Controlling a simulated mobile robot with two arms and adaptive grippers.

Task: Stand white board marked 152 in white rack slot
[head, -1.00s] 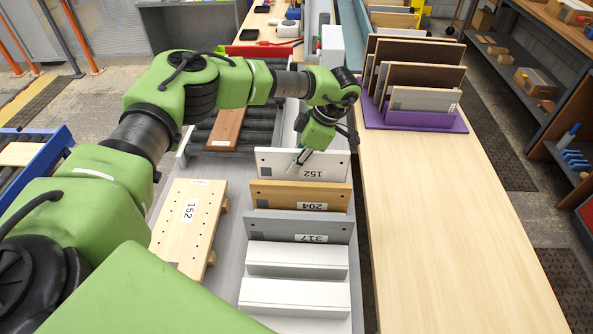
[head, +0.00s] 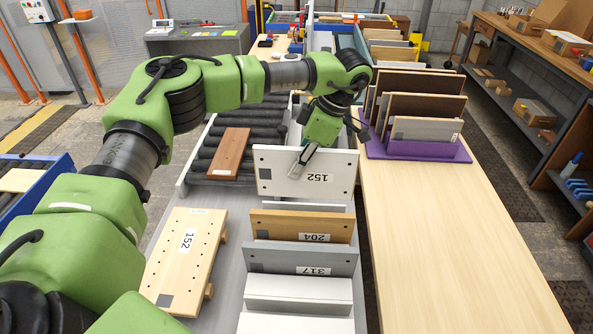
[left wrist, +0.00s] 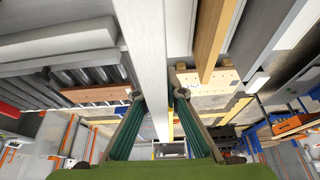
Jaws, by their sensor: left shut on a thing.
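The white board marked 152 (head: 280,177) is held upright by my left gripper (head: 303,160), which is shut on its upper edge. In the left wrist view, the board (left wrist: 149,60) runs between the two fingers (left wrist: 160,95). The board hangs above the row of stands, behind a tan board marked 204 (head: 275,226). A white rack strip (head: 306,206) shows just below and in front of it. White stepped rack pieces (head: 297,287) lie at the front of the row. My right gripper is not in view.
A grey board marked 317 (head: 280,259) stands in front of the tan one. A wooden panel labelled 152 (head: 190,240) lies to the left. A brown board (head: 230,153) lies on rollers. A purple rack (head: 420,152) holds several boards. The right wooden table (head: 450,240) is mostly clear.

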